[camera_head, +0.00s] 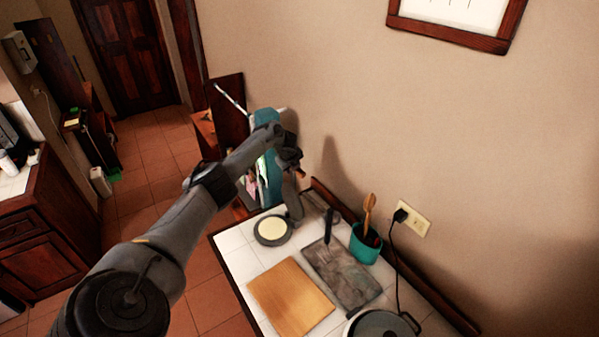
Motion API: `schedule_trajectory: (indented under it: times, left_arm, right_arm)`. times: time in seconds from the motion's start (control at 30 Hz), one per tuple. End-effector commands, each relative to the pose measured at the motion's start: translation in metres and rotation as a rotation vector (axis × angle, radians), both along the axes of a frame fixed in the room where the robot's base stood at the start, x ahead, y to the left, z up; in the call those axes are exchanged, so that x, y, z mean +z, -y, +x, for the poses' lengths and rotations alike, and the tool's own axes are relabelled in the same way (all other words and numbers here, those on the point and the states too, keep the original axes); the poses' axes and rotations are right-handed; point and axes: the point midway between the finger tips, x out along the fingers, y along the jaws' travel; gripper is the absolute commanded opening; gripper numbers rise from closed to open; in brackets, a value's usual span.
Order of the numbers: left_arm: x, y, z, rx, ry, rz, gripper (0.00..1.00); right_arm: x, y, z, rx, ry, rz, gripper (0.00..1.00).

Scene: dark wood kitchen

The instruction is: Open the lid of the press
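The press is at the far left end of the tiled counter. Its round grey base (259,240) lies flat with a pale cream disc (272,229) on it. A grey rounded part, seemingly its lid (293,201), stands roughly upright at the base's right side, so the press looks open. My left arm reaches in from the lower left. My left gripper (296,163) is dark and small, just above the top of the upright part. I cannot tell whether they touch or whether its fingers are open. My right gripper is not in view.
The tiled counter (238,262) also holds a wooden board (291,298), a dark stone slab (343,275), a teal pot with wooden spoons (365,245) and a lidded pot (381,325). A black cord hangs from the wall outlet (412,219). The wall bounds the counter's right side.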

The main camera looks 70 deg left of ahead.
Motion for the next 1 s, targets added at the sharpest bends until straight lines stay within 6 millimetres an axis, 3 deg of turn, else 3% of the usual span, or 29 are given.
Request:
schedule_trajectory:
  times: [0.43, 0.47, 0.53, 1.0]
  left_arm:
    - [0.001, -0.0023, -0.0001, 0.002, 0.007, -0.001, 0.0]
    - [0.001, -0.0023, -0.0001, 0.002, 0.007, -0.001, 0.43]
    - [0.0008, -0.0023, -0.0003, 0.003, 0.006, -0.001, 0.51]
    - [0.0062, -0.0011, -0.0031, 0.003, 0.002, 0.0, 0.51]
  right_arm:
    - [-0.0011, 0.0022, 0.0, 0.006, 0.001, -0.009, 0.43]
    - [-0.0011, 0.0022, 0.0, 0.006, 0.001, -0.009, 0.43]
    - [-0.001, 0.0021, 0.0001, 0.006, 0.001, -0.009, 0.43]
    - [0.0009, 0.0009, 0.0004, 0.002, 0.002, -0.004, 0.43]
